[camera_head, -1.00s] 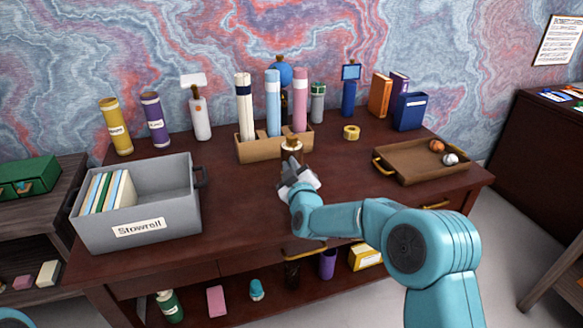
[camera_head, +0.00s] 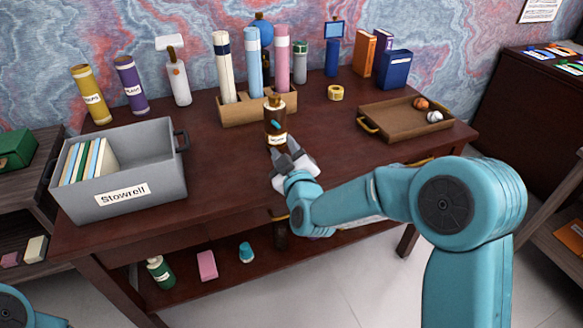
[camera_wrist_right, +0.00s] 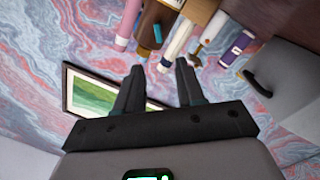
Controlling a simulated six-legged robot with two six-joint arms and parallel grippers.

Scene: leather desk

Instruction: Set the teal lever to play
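A small teal lever (camera_head: 276,126) sticks out from the side of a dark brown bottle-shaped object (camera_head: 275,112) on the desk, in front of the wooden tube holder. The object has a pale label low on its front, too small to read. In the right wrist view the teal lever (camera_wrist_right: 158,33) shows against the brown body (camera_wrist_right: 148,22), at the top of the picture. My right gripper (camera_head: 286,150) is in front of the object's base, apparently short of the lever. Its two dark fingers (camera_wrist_right: 159,66) are apart with nothing between them. My left gripper is out of view.
The wooden holder (camera_head: 238,114) with tall tubes stands just behind. A grey bin (camera_head: 160,185) is at the left, and a brown tray (camera_head: 385,128) with small balls at the right. A yellow tape roll (camera_head: 336,92) lies behind. The desk's middle is mostly clear.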

